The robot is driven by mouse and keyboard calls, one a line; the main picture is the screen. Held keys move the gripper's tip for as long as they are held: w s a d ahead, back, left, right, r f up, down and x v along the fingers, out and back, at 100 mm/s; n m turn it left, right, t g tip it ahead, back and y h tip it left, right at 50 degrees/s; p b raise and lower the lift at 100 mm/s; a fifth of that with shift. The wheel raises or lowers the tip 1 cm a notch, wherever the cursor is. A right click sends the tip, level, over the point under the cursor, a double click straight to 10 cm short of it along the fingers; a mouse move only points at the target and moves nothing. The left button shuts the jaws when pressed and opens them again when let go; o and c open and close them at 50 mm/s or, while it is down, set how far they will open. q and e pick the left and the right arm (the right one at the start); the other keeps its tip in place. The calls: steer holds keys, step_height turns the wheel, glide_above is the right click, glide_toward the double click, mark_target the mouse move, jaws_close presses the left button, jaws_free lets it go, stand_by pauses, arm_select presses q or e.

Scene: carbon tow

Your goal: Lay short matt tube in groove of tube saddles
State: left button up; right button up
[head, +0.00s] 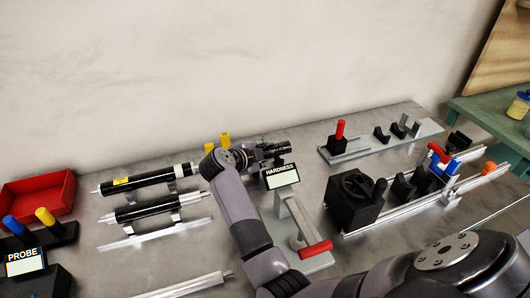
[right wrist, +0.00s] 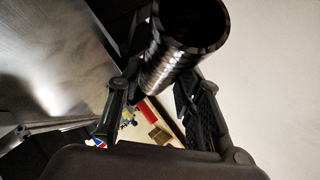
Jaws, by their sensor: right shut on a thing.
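My right gripper (head: 258,152) is above the table in the middle of the head view, close to the hardness stand. It is shut on a short dark tube (head: 276,148), which lies roughly level and clear of the black blocks to the right. In the right wrist view the tube (right wrist: 185,42) sits between the two fingers (right wrist: 158,84), its open round end showing and its wall faintly banded. Black saddle-like blocks (head: 403,187) stand on a rail at the right; smaller ones (head: 382,134) stand on a plate at the back. I cannot tell which are the tube saddles. My left gripper is out of view.
Two long black tubes (head: 150,208) rest on racks at the left, near a red bin (head: 38,193) and a probe stand (head: 25,262). The hardness stand (head: 290,225) has a red handle. A black wheel block (head: 355,200) stands before the rail. Yellow pieces (head: 224,139) stand behind my gripper.

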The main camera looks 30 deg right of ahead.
steer(key=shift+f, duration=0.45)
steer(key=o, duration=1.2)
steer(key=shift+o, duration=0.2)
